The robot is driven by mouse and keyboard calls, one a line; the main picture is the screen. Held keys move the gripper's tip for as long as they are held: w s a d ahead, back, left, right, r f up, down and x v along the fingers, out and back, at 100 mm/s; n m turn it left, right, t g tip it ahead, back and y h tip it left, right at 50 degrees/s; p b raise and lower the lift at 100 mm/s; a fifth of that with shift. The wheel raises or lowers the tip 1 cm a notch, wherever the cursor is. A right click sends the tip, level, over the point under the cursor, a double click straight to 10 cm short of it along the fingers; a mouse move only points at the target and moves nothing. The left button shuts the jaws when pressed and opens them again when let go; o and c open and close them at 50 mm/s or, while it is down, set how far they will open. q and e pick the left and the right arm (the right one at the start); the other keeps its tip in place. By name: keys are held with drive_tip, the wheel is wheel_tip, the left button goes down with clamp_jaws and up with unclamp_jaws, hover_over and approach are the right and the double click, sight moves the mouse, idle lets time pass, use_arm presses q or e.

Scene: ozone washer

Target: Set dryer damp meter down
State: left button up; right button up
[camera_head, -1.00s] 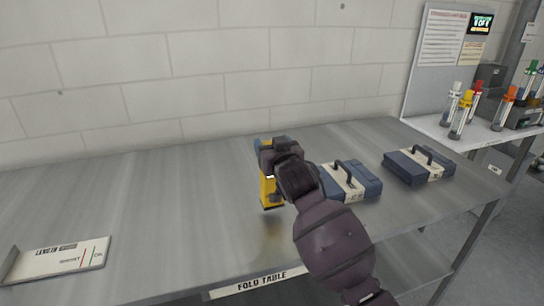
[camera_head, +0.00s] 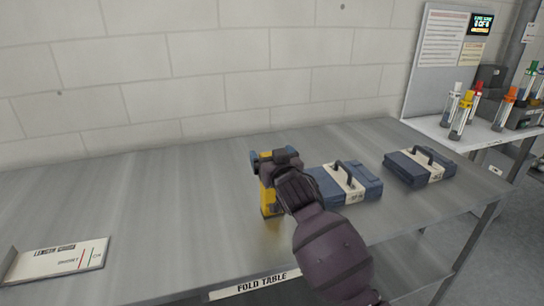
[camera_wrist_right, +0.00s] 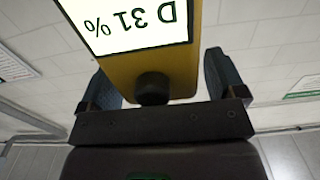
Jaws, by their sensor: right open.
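The dryer damp meter (camera_head: 267,199) is a yellow upright block near the middle of the fold table (camera_head: 130,215). Its foot appears to rest on the tabletop. In the right wrist view the meter (camera_wrist_right: 150,72) shows a white screen reading "D 31%", upside down, and a dark round knob. My right gripper (camera_head: 270,163) is at the meter's upper part and hides some of it. It is open: in the wrist view its blue-grey fingers stand on either side of the meter with gaps between. My left gripper is out of view.
Two blue cases with handles stand to the right, the nearer case (camera_head: 367,187) close by my right arm and the farther case (camera_head: 405,168) beyond. A length guide plate (camera_head: 60,260) lies at the front left. A brick wall (camera_head: 200,60) backs the table. The table's left half is mostly clear.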

drive_tip(key=shift+r, duration=0.15)
drive_tip(key=shift+s+d, duration=0.1)
drive_tip(key=shift+s, duration=0.05)
drive_tip(key=p+v, duration=0.1)
drive_tip(key=v, duration=1)
drive_tip(key=shift+s, duration=0.3)
drive_tip(key=shift+d, duration=0.1)
drive_tip(key=s+d+f, duration=0.1)
drive_tip(key=d+f, duration=0.1)
drive_tip(key=f, duration=0.1)
drive_tip(key=s+d+f+g+h, duration=0.1)
drive_tip(key=d+f, duration=0.1)
drive_tip(key=f, duration=0.2)
drive_tip(key=s+d+f+m+h, duration=0.1)
drive_tip(key=s+d+f, duration=0.1)
drive_tip(key=f, duration=0.1)
drive_tip(key=shift+d+f, duration=0.35)
drive_tip(key=shift+f, duration=0.05)
drive_tip(key=s+d+f+g+h, duration=0.2)
drive_tip(key=s+d+f, duration=0.6)
drive_tip(key=s+f, duration=0.2)
drive_tip(key=s+d+f+m+g+h, duration=0.1)
drive_tip(key=s+d+f+g, duration=0.1)
drive_tip(key=s+d+f, duration=0.7)
drive_tip(key=s+f, duration=0.2)
drive_tip(key=s, duration=0.4)
drive_tip(key=shift+s+m+g+h, duration=0.2)
drive_tip(key=shift+m+g+h, duration=0.1)
drive_tip(key=shift+g+h, duration=0.1)
